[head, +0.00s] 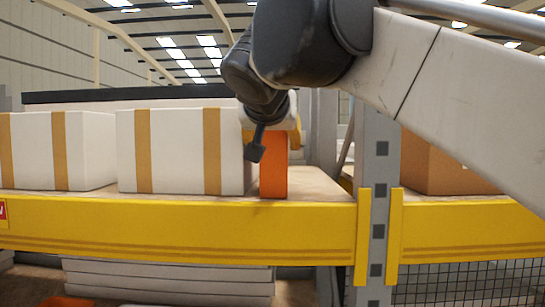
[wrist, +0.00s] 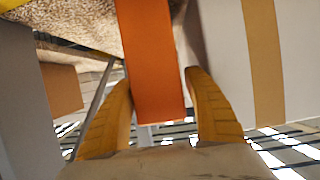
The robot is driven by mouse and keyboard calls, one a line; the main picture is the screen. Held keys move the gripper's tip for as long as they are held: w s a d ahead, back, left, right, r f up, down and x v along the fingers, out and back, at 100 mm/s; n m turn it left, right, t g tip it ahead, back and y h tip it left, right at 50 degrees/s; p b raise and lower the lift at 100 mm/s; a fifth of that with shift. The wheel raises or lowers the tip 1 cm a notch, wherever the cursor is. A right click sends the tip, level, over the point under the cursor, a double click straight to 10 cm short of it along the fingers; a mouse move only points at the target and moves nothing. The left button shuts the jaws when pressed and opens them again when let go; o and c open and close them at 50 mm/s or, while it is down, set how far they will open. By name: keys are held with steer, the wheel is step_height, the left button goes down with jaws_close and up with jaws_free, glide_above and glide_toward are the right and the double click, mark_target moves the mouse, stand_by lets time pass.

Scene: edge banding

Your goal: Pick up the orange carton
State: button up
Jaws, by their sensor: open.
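The orange carton (head: 273,168) stands upright at the front of the shelf in the head view, just right of a white box. In the wrist view the orange carton (wrist: 153,60) comes down between the two yellow fingers. My gripper (wrist: 158,100) is open, with one finger on each side of the carton. A gap shows on both sides, and the left finger is very close to the carton's edge. In the head view my gripper (head: 270,135) is at the carton's upper part, mostly hidden by my arm.
White boxes with tan bands (head: 180,150) stand left of the carton, the nearest almost beside it. A grey upright post (head: 378,160) and a brown box (head: 445,172) are to the right. A yellow beam (head: 150,225) edges the shelf. A small bare shelf patch lies right of the carton.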

steer(key=x, duration=0.3)
steer(key=shift+w+d+f, duration=0.1)
steer(key=shift+w+f, duration=0.1)
steer(key=shift+w, duration=0.1)
steer(key=shift+s, duration=0.2)
steer(key=shift+c, duration=0.5)
steer(key=shift+r, duration=0.1)
steer(key=c, duration=1.1)
step_height(320, 180, up, 18)
steer(key=p, duration=0.7)
